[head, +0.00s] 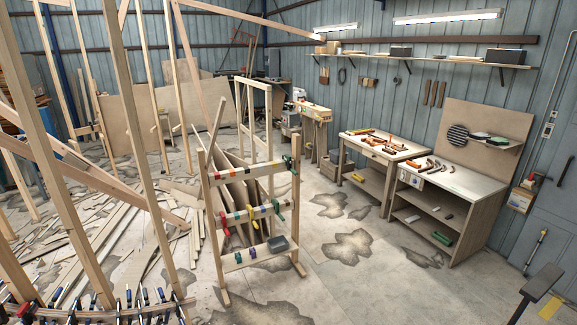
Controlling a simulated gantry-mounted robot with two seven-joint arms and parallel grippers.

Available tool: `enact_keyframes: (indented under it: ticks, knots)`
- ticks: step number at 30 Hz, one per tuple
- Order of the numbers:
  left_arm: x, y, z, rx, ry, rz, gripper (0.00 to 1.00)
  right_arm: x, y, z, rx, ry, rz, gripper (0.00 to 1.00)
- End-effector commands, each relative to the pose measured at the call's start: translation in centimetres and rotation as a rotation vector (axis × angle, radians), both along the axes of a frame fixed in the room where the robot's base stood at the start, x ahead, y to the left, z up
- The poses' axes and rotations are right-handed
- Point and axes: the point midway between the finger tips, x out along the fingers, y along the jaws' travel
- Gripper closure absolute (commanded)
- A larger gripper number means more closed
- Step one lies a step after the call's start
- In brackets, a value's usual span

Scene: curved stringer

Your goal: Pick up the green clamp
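A wooden clamp rack (203,215) stands on the floor near the middle of the head view. Its rails carry several small clamps in different colours. Neither of my grippers can be made out in this view.
Timber posts and loose boards (85,225) fill the left, with several clamps (140,300) along a beam at bottom left. Workbenches (465,180) line the right wall. The floor right of the rack is clear.

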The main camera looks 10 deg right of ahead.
Motion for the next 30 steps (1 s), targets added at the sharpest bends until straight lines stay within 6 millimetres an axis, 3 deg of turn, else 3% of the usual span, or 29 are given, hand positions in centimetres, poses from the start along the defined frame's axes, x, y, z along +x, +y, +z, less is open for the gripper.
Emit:
enact_keyframes:
  ticks: [13,24,30]
  knots:
    - [0.0,0.0,0.0,0.0,0.0,0.0,0.57,0.0,-0.01,0.0,0.0,0.0,0.0,0.57]
    - [0.0,0.0,0.0,0.0,0.0,0.0,0.57,0.0,-0.02,0.0,0.0,0.0,0.0,0.02]
    - [-0.01,0.0,-0.01,0.0,0.0,0.0,0.57,0.06,-0.03,0.04,0.0,-0.002,-0.001,0.0]
